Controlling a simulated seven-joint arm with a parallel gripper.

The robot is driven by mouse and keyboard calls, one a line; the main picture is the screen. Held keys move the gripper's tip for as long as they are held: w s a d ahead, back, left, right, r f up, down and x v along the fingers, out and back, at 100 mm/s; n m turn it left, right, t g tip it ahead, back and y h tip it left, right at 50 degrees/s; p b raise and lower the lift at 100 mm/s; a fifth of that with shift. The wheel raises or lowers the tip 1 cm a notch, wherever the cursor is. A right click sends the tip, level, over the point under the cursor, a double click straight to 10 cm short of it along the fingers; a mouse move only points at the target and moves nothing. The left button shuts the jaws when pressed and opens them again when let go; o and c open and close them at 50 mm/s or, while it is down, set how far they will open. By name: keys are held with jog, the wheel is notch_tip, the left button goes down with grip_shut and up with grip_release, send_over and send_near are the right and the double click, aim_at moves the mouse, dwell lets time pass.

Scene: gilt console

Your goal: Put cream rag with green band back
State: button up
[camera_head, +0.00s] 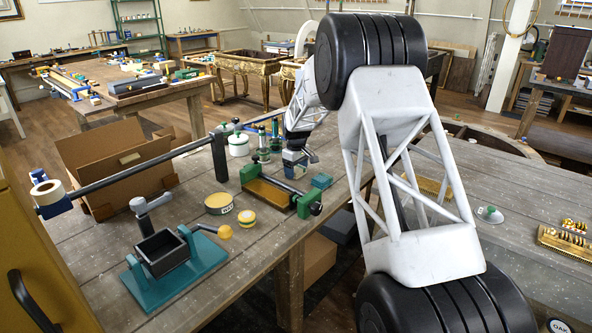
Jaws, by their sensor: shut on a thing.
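My gripper (294,168) is at the end of my arm, low over the right part of the grey wooden bench (190,190). It is just behind a green fixture (278,192) with a brown-yellow bed. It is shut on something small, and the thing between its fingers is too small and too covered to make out. I cannot pick out a cream rag with a green band anywhere in this view.
A cardboard box (110,160), a long dark bar (150,165), a teal stand with a black tray (165,253), yellow tins (219,204) and a white pot with green lid (238,146) stand on the bench. A small teal block (322,181) is right of my gripper.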

aim_at(296, 168)
jog(key=o, duration=0.9)
jog(key=shift+r, duration=0.1)
notch_tip(296, 168, up, 12)
dwell(0.3)
dwell(0.7)
